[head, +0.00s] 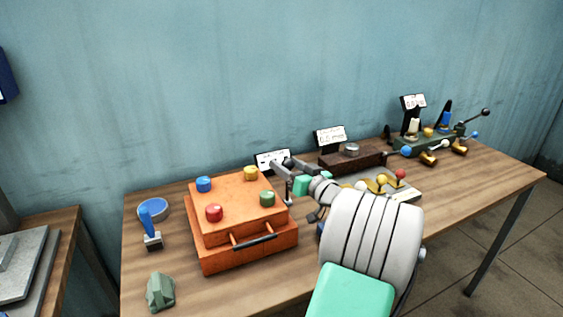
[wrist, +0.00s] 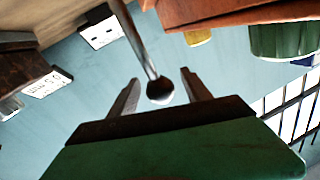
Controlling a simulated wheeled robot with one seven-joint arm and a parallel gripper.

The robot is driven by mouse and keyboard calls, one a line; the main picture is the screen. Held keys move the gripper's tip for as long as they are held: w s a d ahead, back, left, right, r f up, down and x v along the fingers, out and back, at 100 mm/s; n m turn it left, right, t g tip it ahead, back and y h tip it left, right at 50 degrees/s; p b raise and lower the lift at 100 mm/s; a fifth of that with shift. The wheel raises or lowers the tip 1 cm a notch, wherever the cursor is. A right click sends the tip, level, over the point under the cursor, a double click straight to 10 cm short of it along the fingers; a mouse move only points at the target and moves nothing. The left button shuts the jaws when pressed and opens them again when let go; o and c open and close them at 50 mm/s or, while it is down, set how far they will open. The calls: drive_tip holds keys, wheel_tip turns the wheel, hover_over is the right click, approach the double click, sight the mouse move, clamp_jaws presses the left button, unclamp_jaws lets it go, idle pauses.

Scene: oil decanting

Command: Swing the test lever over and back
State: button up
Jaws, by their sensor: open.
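A thin metal lever with a dark ball end (wrist: 160,90) shows in the wrist view. The ball lies in the gap between the fingers of my gripper (wrist: 158,94). The fingers are open, and I cannot tell whether either touches the ball. In the head view my gripper (head: 285,166) is just behind the right back corner of the orange box (head: 250,237). A short part of the lever's rod (head: 288,190) shows below the fingers there; my gripper hides its upper end. No label naming this lever is readable.
The orange box carries blue (head: 204,184), red (head: 214,213), yellow (head: 251,173) and green (head: 267,198) knobs. A small sign (head: 272,158) stands behind it. A green bench device (head: 430,143) stands far right.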

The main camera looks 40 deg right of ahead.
drive_tip(key=w, duration=0.2)
drive_tip(key=shift+w+d, duration=0.15)
drive_tip(key=shift+w, duration=0.2)
drive_tip(key=shift+c, duration=0.6)
clamp_jaws()
idle(0.5)
